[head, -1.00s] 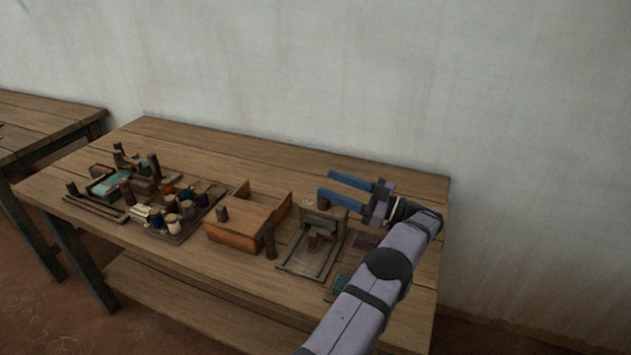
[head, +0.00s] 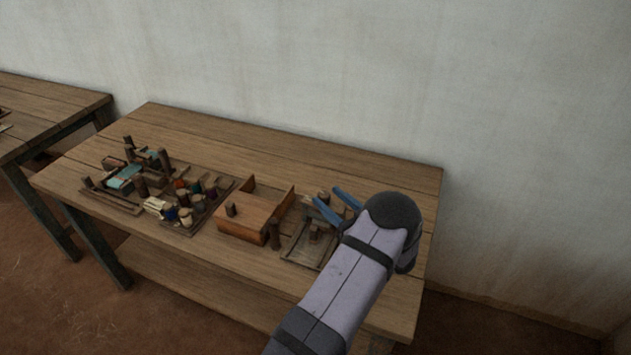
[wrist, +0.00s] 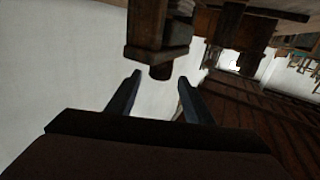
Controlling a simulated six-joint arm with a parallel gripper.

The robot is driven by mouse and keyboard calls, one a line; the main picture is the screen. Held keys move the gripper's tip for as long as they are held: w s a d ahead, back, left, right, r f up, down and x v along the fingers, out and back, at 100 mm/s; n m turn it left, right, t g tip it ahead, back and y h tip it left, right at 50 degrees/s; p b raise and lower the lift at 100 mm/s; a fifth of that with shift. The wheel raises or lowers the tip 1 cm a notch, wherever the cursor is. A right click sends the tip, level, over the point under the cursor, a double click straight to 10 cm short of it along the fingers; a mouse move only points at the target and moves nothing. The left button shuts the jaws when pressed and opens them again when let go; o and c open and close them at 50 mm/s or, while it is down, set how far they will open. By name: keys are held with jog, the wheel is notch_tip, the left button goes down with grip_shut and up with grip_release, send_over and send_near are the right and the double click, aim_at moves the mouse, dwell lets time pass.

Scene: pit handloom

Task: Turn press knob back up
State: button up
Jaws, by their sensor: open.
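The press (head: 301,247) is a low wooden frame at the right end of the table with an upright block at its back. A dark round knob (head: 323,195) tops that block; in the wrist view it is a short dark cylinder (wrist: 161,72) sticking out of the wooden block (wrist: 158,30). My gripper (head: 325,195) is open and empty, its two blue fingers pointing at the knob. In the wrist view the fingertips (wrist: 160,80) lie apart on either side of the knob's end. I cannot tell whether they touch it. My forearm hides the press's right side.
A brown wooden box (head: 250,214) and a dark upright peg (head: 275,234) stand left of the press. A tray with several small spools (head: 184,213) lies farther left. The back of the table (head: 300,150) is clear, with a pale wall behind.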

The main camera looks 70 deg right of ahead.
jog(key=shift+f, duration=0.15)
jog(key=shift+p+x, duration=1.35)
jog(key=shift+x, duration=2.3)
jog(key=c, duration=1)
jog(key=shift+f+b, duration=0.15)
jog(key=shift+b, duration=0.2)
jog(key=shift+c, duration=0.2)
